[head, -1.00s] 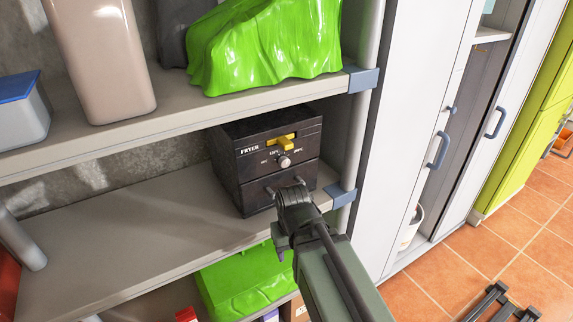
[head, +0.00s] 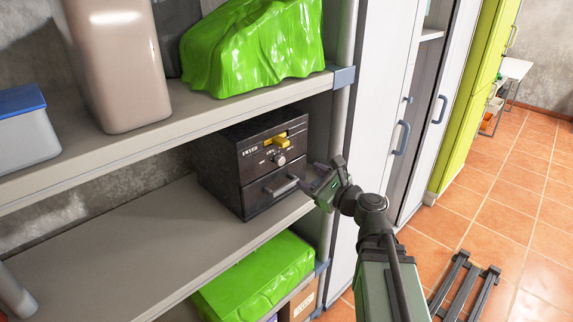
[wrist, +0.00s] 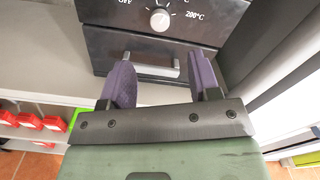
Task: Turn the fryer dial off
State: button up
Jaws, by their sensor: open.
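The fryer (head: 232,170) is a dark box marked FRYER on the middle shelf.
A shelf post (head: 340,125) stands just right of the fryer. The upper shelf (head: 150,137) runs close above it. A green covered bundle (head: 255,280) lies on the shelf below. The shelf left of the fryer (head: 110,240) is bare. White cabinets (head: 375,80) stand to the right.

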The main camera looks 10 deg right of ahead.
aim_at(281, 163)
jog(key=x, duration=1)
jog(key=shift+w+a, duration=0.1)
jog(key=c, duration=0.9)
jog(key=shift+n, duration=0.4)
jog(key=n, duration=0.3)
jog(key=shift+n, duration=0.3)
jog(key=n, duration=0.9)
jog(key=shift+f, duration=0.15)
jog(key=shift+n, duration=2.3)
